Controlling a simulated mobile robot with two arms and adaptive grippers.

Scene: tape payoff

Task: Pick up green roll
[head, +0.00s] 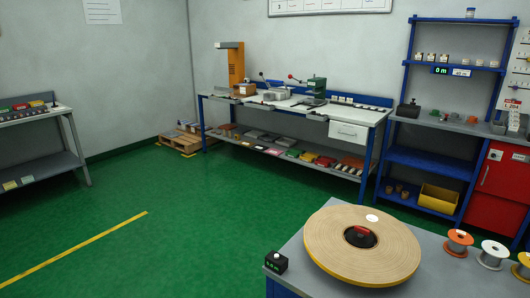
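I cannot make out a green roll in the head view. The largest roll is a wide tan tape roll (330,240) with a yellow outer edge and a dark core with a red part. It lies flat on the near grey table (440,280). Neither of my grippers shows.
A small black box (276,262) sits at the near table's left corner. A long workbench (345,112) with tools stands along the back wall. A blue shelf unit (428,160) and a red cabinet (502,178) are at right. The green floor (170,205) is open at left and centre.

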